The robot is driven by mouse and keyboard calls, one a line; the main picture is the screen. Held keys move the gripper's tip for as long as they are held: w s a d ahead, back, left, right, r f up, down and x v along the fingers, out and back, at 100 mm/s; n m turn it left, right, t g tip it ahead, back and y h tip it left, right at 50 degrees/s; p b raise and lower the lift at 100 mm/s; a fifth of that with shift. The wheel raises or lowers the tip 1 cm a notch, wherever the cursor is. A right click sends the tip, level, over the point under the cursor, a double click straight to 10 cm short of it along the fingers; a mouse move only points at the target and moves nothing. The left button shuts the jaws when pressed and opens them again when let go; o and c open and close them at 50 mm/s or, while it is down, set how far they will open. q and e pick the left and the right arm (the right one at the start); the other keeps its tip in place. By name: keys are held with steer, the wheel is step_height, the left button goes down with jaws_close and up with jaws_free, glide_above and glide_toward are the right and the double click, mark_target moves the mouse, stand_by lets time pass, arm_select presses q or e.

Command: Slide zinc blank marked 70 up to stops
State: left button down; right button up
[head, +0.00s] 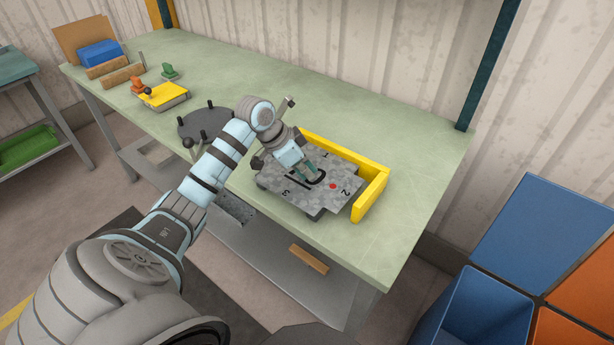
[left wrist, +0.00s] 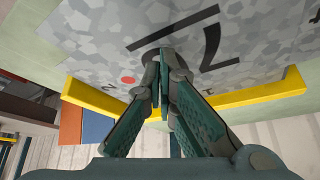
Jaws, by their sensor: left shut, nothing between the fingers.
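The zinc blank (head: 336,199) is a mottled grey plate with cut corners, a red dot and small black numbers. It lies flat on the green bench. Its large black mark is partly hidden by my gripper; it also shows in the left wrist view (left wrist: 82,42). The yellow stops (head: 372,190) form an L along the blank's back and right sides, close to its edges; I cannot tell whether they touch. They also show in the left wrist view (left wrist: 262,97). My left gripper (head: 314,175) is shut and empty, fingertips down at the blank's face, over the large mark. My right gripper is out of view.
A dark round stand with pegs (head: 205,124) is left of the blank. A yellow block (head: 166,98) with knobs and a blue box (head: 99,54) are farther left. Blue and orange bins (head: 480,308) stand right of the bench. The bench's right end (head: 430,190) is clear.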

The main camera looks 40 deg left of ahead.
arm_select(q)
steer(key=shift+f, duration=0.15)
stand_by(0.5)
steer(key=shift+w, duration=0.1)
steer(key=shift+w, duration=0.5)
step_height(320, 180, up, 7)
steer(key=p, duration=0.9)
